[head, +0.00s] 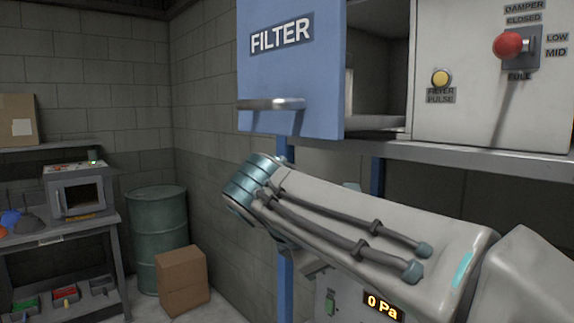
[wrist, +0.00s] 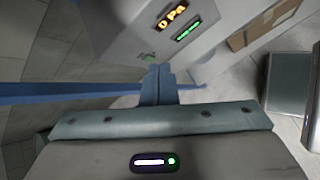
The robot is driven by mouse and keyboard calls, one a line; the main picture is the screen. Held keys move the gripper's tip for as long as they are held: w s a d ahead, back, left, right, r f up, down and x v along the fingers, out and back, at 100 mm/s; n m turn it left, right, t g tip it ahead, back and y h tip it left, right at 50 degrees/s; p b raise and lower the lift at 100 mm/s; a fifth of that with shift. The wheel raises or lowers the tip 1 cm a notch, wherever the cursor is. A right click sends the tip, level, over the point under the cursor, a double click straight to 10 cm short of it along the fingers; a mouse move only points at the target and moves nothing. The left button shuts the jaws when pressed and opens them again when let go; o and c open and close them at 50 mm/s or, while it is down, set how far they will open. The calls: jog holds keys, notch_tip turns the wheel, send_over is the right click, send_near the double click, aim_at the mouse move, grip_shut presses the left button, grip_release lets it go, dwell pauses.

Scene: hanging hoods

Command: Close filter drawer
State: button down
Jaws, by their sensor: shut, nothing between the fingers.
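The filter drawer (head: 290,85) hangs at the top of the head view. It has a blue front with a "FILTER" label and a silver bar handle (head: 272,104). It stands out from the hood cabinet (head: 470,120), with a dark opening between its front and the cabinet face, so it is open. My arm is below the drawer and handle, apart from them in the picture. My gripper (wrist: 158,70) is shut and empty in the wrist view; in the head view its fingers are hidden. The drawer cannot be made out in the wrist view.
The cabinet carries a red damper knob (head: 508,46) and a yellow filter pulse button (head: 441,77). A blue post (head: 285,285) stands below the hood. A "0 Pa" display (head: 383,306) is low down. A green drum (head: 158,235) and cardboard box (head: 183,280) stand left.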

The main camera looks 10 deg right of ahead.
jog(key=w+a+r+n+t+h+b, duration=0.2)
jog(key=a+r+n, duration=0.2)
jog(key=a+r, duration=0.15)
jog(key=n+t+h+b, duration=0.2)
jog(key=n+h+b, duration=0.1)
jog(key=h, duration=0.1)
send_near(302, 135)
notch_tip(302, 135, down, 5)
jog(key=w+a, duration=0.2)
jog(key=a, duration=0.1)
jog(key=s+a+r+h+b, duration=0.1)
jog(key=s+a+r+h, duration=0.15)
jog(key=s, duration=0.35)
jog(key=shift+y, duration=0.35)
jog(key=p+x, duration=0.1)
jog(key=x, duration=0.3)
jog(key=r+p+x, duration=0.1)
jog(key=p+x, duration=0.1)
jog(key=x, duration=0.3)
jog(key=p+x, duration=0.2)
jog(key=x, duration=0.2)
jog(key=shift+w+r, duration=0.15)
jog(key=shift+w, duration=0.25)
